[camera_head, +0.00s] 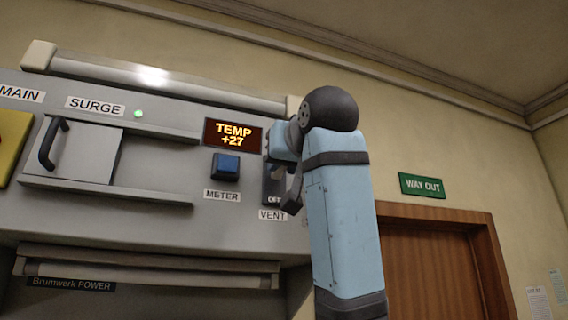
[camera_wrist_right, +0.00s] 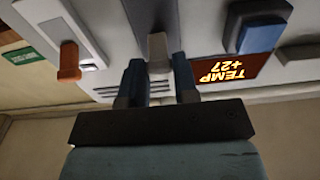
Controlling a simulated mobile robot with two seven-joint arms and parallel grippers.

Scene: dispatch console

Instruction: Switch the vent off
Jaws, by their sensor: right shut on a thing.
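The vent switch (camera_head: 273,193) is a dark plate on the grey console, above a VENT label, with OFF readable on its lower part. My right gripper (camera_head: 274,166) is at the upper part of this plate, and its hand hides much of it. In the right wrist view, which sees the console upside down, the two blue fingers of my right gripper (camera_wrist_right: 159,82) are shut on the pale grey vent lever (camera_wrist_right: 158,48). The lever's exact position along the plate is hard to tell. My left gripper is not in view.
A blue METER button (camera_head: 226,167) and the TEMP +27 display (camera_head: 233,134) are close left of the vent switch. A slotted plate with an orange lever (camera_wrist_right: 69,62) is on its other side. A handled panel (camera_head: 75,150) is farther left.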

